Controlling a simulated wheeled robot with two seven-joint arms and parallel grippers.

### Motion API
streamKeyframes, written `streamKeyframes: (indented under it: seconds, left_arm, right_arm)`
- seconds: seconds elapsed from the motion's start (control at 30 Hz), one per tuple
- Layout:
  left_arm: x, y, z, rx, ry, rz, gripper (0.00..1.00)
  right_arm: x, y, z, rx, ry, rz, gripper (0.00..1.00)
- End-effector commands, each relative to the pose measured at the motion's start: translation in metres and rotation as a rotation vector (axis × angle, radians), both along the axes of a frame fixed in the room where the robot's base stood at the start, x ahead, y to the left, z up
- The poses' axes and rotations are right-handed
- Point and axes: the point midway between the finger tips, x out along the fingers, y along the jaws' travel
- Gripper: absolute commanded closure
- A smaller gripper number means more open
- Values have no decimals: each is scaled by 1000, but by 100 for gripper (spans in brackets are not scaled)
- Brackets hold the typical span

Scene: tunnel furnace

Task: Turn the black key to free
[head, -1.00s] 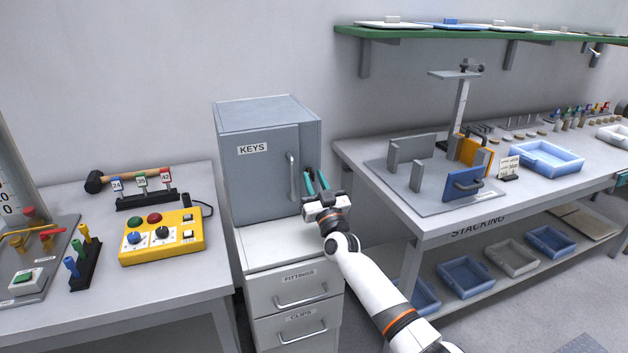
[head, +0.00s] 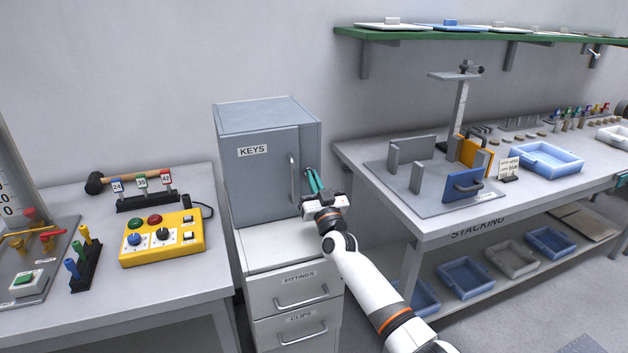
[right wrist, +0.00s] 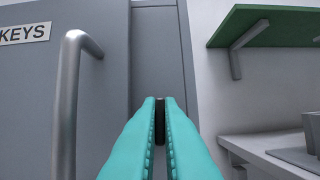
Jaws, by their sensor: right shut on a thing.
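The grey cabinet (head: 262,178) marked KEYS stands on a drawer unit, with its upright handle (head: 292,178) on the front. My right gripper (head: 313,182) is just right of that handle, at the cabinet's right front edge. In the right wrist view its teal fingers (right wrist: 161,108) point at the grey panel beside the handle (right wrist: 72,95). They are shut on a narrow dark upright piece, the black key (right wrist: 160,120). The fingers cover most of the key, and its markings cannot be seen. My left gripper is not in view.
A yellow control box (head: 162,238) and a hammer (head: 130,180) lie on the left table. On the right is the stacking bench (head: 415,222) with a fixture and blue trays. A green shelf (head: 480,40) hangs above it.

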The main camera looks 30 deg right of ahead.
Motion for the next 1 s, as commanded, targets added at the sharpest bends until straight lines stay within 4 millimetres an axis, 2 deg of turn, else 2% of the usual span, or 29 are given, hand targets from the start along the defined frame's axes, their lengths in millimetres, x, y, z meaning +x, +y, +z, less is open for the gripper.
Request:
streamKeyframes:
  seconds: [0.27, 1.0]
  left_arm:
    - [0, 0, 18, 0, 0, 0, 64]
    - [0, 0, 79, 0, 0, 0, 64]
  right_arm:
    - [0, 2, 2, 180, -40, 0, 100]
    - [1, 4, 5, 861, -203, 0, 100]
